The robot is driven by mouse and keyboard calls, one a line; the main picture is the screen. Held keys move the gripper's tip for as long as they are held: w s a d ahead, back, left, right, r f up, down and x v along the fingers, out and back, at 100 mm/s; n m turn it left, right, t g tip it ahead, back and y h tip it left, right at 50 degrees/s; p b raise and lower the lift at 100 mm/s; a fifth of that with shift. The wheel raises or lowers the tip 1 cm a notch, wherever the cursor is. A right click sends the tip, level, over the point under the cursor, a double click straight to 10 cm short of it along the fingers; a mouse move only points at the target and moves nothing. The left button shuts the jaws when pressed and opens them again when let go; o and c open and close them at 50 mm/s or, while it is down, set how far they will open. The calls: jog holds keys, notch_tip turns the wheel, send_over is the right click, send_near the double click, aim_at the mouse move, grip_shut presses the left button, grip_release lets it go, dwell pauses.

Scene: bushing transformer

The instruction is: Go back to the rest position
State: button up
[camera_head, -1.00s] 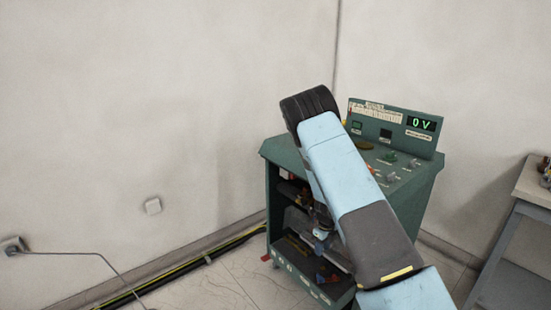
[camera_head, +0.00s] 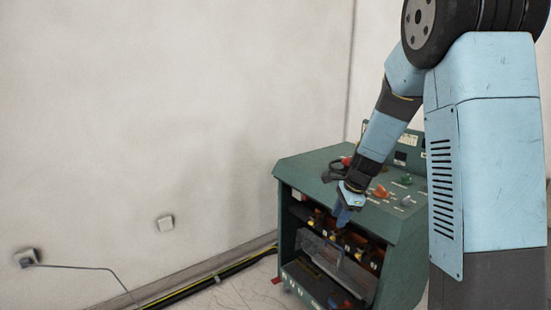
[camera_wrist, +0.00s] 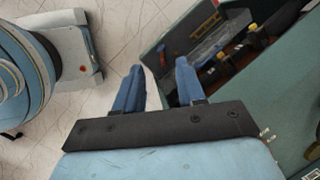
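My gripper (camera_wrist: 158,88) is in the wrist view with its two blue fingers apart and nothing between them. In the head view my gripper (camera_head: 345,213) hangs at the front of the green transformer cabinet (camera_head: 310,165), near its top front edge. I cannot tell whether the gripper touches the cabinet.
Inside the cabinet's open front are shelves with several yellow and dark parts (camera_head: 335,235). A red knob (camera_head: 381,191) and a green knob (camera_head: 406,180) stand on its top.

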jog(key=s+d+r+n+t+h, duration=0.1)
jog(key=s+r+n, duration=0.7)
jog(key=s, duration=0.7)
jog(key=s+d+r+n+t+h, duration=0.1)
jog(key=s+d+r+n+t, duration=0.1)
jog(key=s+r+n, duration=0.6)
jog(key=s+r, duration=0.3)
jog(key=s, duration=0.4)
jog(key=shift+d+r+n+t+h, duration=0.25)
jog(key=shift+r+n+t+h, duration=0.05)
jog(key=shift+r+n+h, duration=0.1)
